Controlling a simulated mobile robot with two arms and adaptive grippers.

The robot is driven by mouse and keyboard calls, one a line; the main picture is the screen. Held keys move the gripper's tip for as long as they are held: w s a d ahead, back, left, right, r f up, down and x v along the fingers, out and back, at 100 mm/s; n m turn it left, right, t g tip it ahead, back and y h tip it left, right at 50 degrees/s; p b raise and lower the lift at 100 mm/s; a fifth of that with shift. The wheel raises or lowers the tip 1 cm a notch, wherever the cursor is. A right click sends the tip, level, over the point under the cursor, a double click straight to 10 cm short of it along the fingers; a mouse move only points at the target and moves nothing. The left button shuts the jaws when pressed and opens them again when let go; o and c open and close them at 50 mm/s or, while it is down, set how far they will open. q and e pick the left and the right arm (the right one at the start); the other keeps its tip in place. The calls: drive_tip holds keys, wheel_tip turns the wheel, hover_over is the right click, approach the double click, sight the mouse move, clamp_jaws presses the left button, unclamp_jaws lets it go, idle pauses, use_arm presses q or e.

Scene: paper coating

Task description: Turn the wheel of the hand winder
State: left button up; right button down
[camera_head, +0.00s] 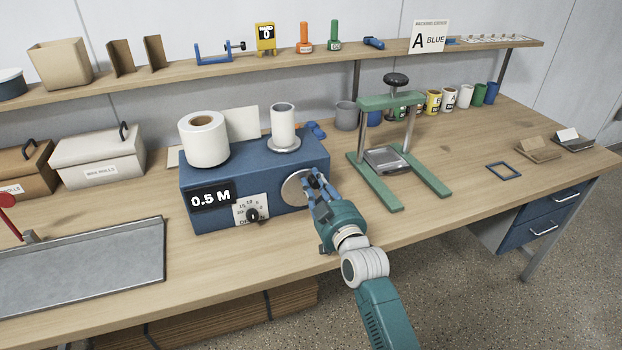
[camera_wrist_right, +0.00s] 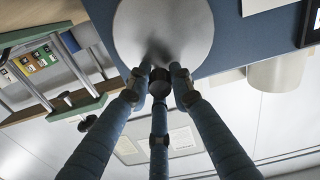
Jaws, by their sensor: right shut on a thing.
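The hand winder (camera_head: 222,174) is a blue box on the workbench with a "0.5 M" sign and a small dial on its front. A white paper roll (camera_head: 205,138) and a narrower white roll (camera_head: 283,125) stand on top of it. The grey round wheel (camera_head: 294,188) is on its front right; it also shows large in the right wrist view (camera_wrist_right: 140,28). My right gripper (camera_head: 314,184) is at the wheel, its blue fingers closed around a small part at the wheel's face, mostly hidden by the fingers. My left gripper is not in view.
A green press (camera_head: 390,104) stands just right of the winder. A grey metal tray (camera_head: 100,268) lies at the left front. Boxes labelled wax rolls (camera_head: 98,158) stand at the left. Several cups (camera_head: 449,97) line the back right. The bench's front right (camera_head: 440,220) is clear.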

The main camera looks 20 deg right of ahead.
sight(317, 192)
drive_tip(key=f+m, duration=0.1)
drive_tip(key=m, duration=0.2)
drive_tip(key=d+f+m, duration=0.1)
drive_tip(key=m, duration=0.2)
drive_tip(key=d+f+m+p, duration=0.1)
drive_tip(key=m, duration=0.2)
drive_tip(key=shift+d+f, duration=0.1)
drive_tip(key=shift+d, duration=0.05)
drive_tip(key=m, duration=0.1)
drive_tip(key=f+m, duration=0.1)
drive_tip(key=m, duration=0.2)
drive_tip(key=shift+d+f+m, duration=0.1)
drive_tip(key=shift+f+m, duration=0.3)
drive_tip(key=shift+a+f+m+b, duration=0.15)
drive_tip(key=shift+f+m+b, duration=0.2)
drive_tip(key=shift+m, duration=0.7)
drive_tip(key=shift+a+f+m+b, duration=0.1)
drive_tip(key=shift+f+m+b, duration=0.25)
drive_tip(key=shift+m, duration=0.7)
drive_tip(key=c, duration=1.5)
unclamp_jaws()
drive_tip(key=shift+r, duration=0.1)
drive_tip(key=shift+c, duration=0.2)
drive_tip(key=s, duration=1.2)
drive_tip(key=shift+d, duration=0.15)
